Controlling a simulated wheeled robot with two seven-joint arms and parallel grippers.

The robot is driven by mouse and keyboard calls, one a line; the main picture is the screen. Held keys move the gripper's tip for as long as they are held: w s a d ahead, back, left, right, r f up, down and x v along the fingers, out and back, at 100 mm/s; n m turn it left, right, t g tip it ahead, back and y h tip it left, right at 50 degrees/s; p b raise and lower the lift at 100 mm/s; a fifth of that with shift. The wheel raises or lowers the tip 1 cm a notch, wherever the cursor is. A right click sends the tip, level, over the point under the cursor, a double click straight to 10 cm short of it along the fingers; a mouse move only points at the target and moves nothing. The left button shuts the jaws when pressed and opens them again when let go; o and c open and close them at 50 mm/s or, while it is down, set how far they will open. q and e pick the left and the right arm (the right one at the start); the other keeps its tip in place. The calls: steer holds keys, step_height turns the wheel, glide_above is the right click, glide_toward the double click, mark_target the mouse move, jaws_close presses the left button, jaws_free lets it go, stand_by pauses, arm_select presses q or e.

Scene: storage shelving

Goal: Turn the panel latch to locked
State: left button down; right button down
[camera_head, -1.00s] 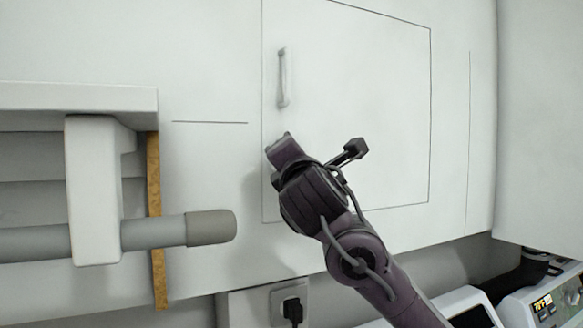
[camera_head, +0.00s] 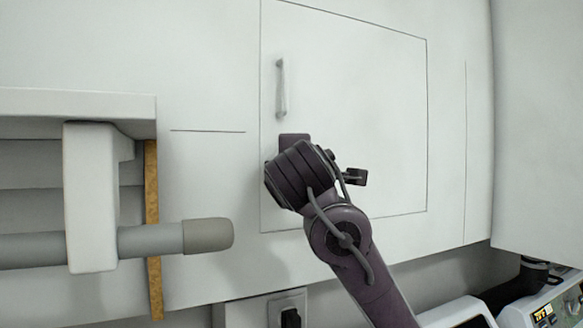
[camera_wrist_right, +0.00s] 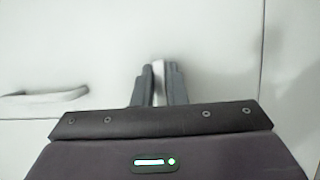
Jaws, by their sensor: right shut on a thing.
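A white panel door (camera_head: 370,120) with a thin dark outline is set in the white wall in the head view. My right gripper (camera_head: 294,140) is at the door's left part, below the handle; its fingertips are hidden from the head camera. In the right wrist view my gripper's two dark fingers (camera_wrist_right: 158,84) are close together against the white surface. A narrow pale piece, the panel latch (camera_wrist_right: 158,72), shows between them; most of it is hidden. The latch is hidden behind my gripper in the head view. My left gripper is out of view.
A vertical handle (camera_head: 281,88) is on the door's left side; it also shows in the right wrist view (camera_wrist_right: 45,102). A grey bar (camera_head: 150,240) on a white bracket (camera_head: 90,195) juts in from the left. A socket with a plug (camera_head: 290,316) is below.

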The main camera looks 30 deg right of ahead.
stand_by(0.5)
steer(key=c, duration=1.5)
jaws_free()
steer(key=shift+o, duration=0.2)
steer(key=b+v, duration=0.3)
steer(key=v, duration=0.4)
steer(key=shift+s+a, duration=0.25)
steer(key=shift+s, duration=0.1)
steer(key=shift+f, duration=0.1)
